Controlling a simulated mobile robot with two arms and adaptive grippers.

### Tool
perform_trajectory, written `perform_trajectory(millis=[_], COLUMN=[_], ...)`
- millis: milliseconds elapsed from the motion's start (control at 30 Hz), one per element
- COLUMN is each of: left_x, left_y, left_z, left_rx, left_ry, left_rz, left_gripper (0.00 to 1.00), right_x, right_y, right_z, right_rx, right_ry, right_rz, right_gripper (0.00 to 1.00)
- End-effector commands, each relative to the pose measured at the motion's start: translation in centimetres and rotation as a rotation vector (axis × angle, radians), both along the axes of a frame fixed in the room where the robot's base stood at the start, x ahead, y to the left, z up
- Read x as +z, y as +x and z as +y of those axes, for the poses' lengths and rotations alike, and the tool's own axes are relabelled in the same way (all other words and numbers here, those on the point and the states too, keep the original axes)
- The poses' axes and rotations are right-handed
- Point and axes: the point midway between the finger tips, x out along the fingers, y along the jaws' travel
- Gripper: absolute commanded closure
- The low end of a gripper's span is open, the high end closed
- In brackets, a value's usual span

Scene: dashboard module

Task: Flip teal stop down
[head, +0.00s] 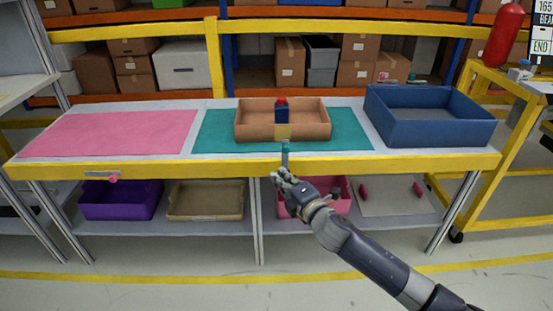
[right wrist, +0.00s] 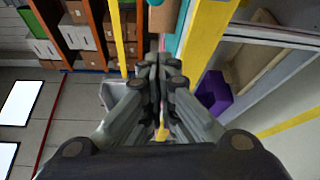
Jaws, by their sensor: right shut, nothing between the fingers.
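The teal stop (head: 285,152) is a small teal lever at the front edge of the table, in line with the teal mat (head: 217,130). It stands upright above the yellow edge rail in the head view. My right gripper (head: 279,172) is shut and empty, just below and in front of the stop; I cannot tell whether they touch. In the right wrist view its closed fingers (right wrist: 158,68) point at the yellow rail and hide what lies right behind them. A pink stop (head: 114,177) on the same rail, further left, hangs down. My left gripper is out of view.
A blue bin (head: 430,128) is at the right, and a pink mat (head: 108,133) lies bare at the left. A purple bin (head: 120,205) sits on the lower shelf.

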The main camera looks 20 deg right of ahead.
Motion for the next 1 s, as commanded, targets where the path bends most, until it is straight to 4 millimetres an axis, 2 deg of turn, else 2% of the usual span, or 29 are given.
perform_trajectory(millis=[267,733,833,1000], left_x=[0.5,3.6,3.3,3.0], left_y=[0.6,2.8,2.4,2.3], left_z=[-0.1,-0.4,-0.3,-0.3], left_rx=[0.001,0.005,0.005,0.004], left_ry=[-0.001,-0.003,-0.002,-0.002], left_rz=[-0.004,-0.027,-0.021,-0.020], left_gripper=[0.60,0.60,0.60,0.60], right_x=[-0.2,-0.7,-0.4,-0.2], right_y=[3.0,9.9,9.5,9.2], right_z=[0.6,2.0,0.0,-1.5], right_rx=[0.000,-0.001,-0.003,-0.001], right_ry=[0.001,0.001,-0.003,0.000], right_rz=[-0.002,-0.001,0.000,0.001], right_gripper=[1.00,1.00,1.00,1.00])
